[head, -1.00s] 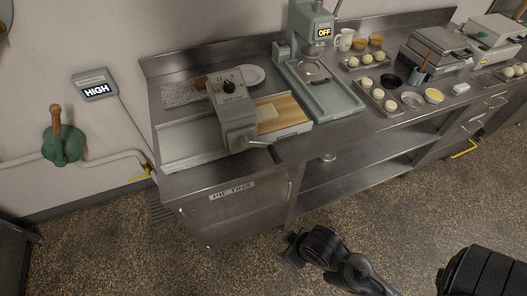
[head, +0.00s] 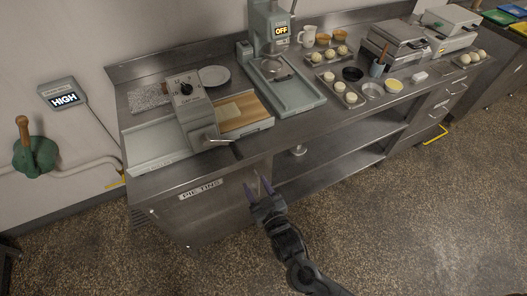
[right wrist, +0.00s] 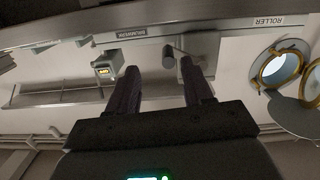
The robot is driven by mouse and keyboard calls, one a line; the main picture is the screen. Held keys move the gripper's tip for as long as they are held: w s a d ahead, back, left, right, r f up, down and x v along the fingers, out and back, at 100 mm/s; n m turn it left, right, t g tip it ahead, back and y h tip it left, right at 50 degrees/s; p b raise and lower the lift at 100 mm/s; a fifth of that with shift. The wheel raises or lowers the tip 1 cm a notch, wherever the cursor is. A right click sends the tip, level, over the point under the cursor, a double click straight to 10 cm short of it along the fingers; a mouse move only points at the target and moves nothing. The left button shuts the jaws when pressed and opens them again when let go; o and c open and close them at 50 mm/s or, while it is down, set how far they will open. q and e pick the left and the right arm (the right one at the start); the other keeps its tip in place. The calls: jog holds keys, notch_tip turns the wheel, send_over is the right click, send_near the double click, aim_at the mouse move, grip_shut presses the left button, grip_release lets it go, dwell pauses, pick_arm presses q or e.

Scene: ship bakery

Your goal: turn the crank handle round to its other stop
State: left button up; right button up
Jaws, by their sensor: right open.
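The crank handle (head: 219,140) is a short metal arm on the front side of the grey dough roller (head: 195,112). It points right, over the counter's front edge. My right gripper (head: 262,182) is open and empty. In the head view it shows below and to the right of the crank handle, in front of the cabinet, apart from the handle. In the right wrist view my open fingers (right wrist: 164,85) point toward the machine, and a dark cylindrical grip (right wrist: 169,56), likely the crank's, shows beyond and between them. My left gripper is out of view.
The steel counter (head: 150,188) carries a grey press (head: 290,95) to the right of the roller, then trays of dough balls (head: 340,88) and bowls. A green valve with a wooden lever (head: 35,150) is on the wall at left. The floor in front is clear.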

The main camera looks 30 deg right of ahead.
aim_at(241, 161)
jog(key=shift+t, duration=0.3)
jog(key=w+r, duration=0.1)
jog(key=w, duration=0.1)
jog(key=w+r, duration=0.1)
jog(key=r, duration=0.1)
jog(key=shift+w+a, duration=0.35)
jog(key=shift+a, duration=0.05)
jog(key=w, duration=0.5)
jog(key=w+b, duration=0.1)
jog(key=w, duration=0.1)
jog(key=shift+w+d, duration=0.2)
jog(key=shift+d, duration=0.05)
jog(key=shift+w+d, duration=0.1)
jog(key=shift+w, duration=0.85)
grip_shut()
